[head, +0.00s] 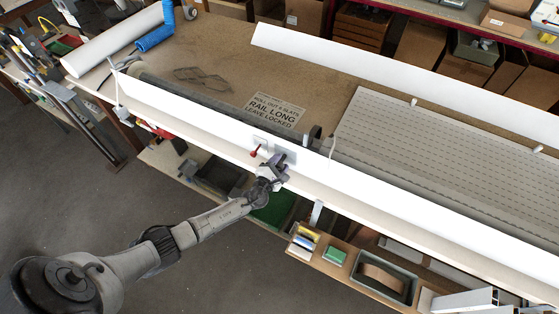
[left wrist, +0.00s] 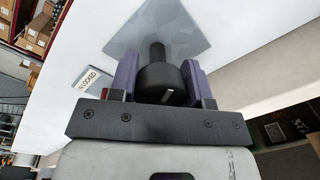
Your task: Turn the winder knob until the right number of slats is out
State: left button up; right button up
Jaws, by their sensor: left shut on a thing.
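My left gripper (head: 281,160) is at the front face of the long white rail (head: 200,121). In the left wrist view its purple fingers (left wrist: 161,82) are shut on the black winder knob (left wrist: 160,84), whose shaft meets a grey plate (left wrist: 160,38). In the head view the gripper mostly hides the knob. A small red lever (head: 255,151) sits just left of it. The grey slats (head: 440,150) lie as a wide slotted sheet at right. A sign (head: 274,110) reads "RAIL LONG, LEAVE LOCKED"; its top line mentions slats, with the number too small to read surely. My right gripper is out of view.
A second white rail (head: 400,78) runs along the bench's back. A white roll (head: 115,40) and a blue roll (head: 155,38) lie at the far left. A wooden tray (head: 345,270) of small items is below right. A label partly reading "LOCKED" (left wrist: 91,79) shows beside the fingers.

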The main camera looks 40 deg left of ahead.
pick_arm(q)
jog(key=shift+m+p, duration=0.6)
jog(key=shift+m, duration=0.4)
jog(key=o, duration=0.9)
jog(key=shift+s, duration=0.25)
jog(key=shift+s+d+r+p, duration=0.15)
jog(key=shift+s+d+p, duration=0.2)
jog(key=shift+s, duration=1.85)
jog(key=shift+s+d+r+p, duration=0.15)
jog(key=shift+s+d, duration=0.35)
jog(key=shift+s, duration=1.65)
jog(key=shift+s+d+r+p, duration=0.1)
jog(key=shift+s+d+p, duration=0.25)
jog(key=shift+s, duration=1.85)
